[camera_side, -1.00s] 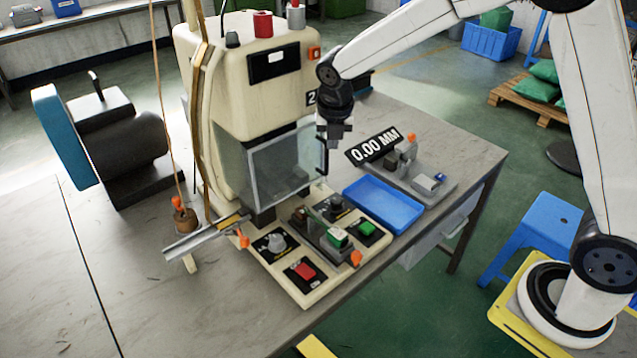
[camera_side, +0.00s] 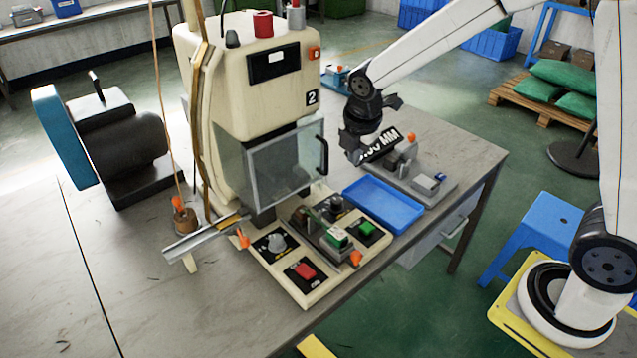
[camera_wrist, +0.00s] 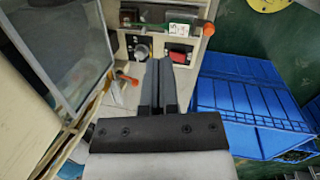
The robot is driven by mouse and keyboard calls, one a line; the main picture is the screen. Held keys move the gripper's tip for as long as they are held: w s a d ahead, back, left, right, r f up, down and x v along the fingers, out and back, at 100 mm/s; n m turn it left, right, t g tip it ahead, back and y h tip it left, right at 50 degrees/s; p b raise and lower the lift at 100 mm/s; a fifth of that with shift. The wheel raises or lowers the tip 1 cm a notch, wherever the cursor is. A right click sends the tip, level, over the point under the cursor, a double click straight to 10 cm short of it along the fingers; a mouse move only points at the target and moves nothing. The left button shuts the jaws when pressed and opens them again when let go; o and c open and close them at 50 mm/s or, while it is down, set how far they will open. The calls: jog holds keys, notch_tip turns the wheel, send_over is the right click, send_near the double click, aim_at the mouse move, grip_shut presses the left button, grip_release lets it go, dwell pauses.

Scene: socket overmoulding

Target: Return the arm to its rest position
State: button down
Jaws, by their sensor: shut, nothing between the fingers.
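My gripper (camera_side: 357,157) is in the side view, to the right of the cream moulding machine (camera_side: 262,85) and above the bench behind the blue tray. It partly covers the black 0.00 MM display (camera_side: 380,146). In the wrist view my gripper's fingers (camera_wrist: 160,64) lie together with nothing between them, pointing toward the control panel (camera_wrist: 190,48). The side view shows the clear guard door (camera_side: 284,165) on the machine front.
The blue tray (camera_side: 384,206) sits on the bench (camera_side: 455,150) beside the control panel (camera_side: 315,245) with its knobs and buttons. A small grey gauge fixture (camera_side: 424,183) stands behind the tray. A blue stool (camera_side: 540,235) stands right of the bench.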

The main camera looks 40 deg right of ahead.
jog(key=s+d+f+m+y, duration=0.1)
jog(key=s+f+m, duration=0.2)
jog(key=s+m, duration=1.1)
jog(key=m, duration=0.5)
jog(key=shift+s+f+m, duration=0.15)
jog(key=shift+s+m, duration=0.15)
jog(key=shift+m, duration=0.1)
jog(key=shift+w, duration=0.1)
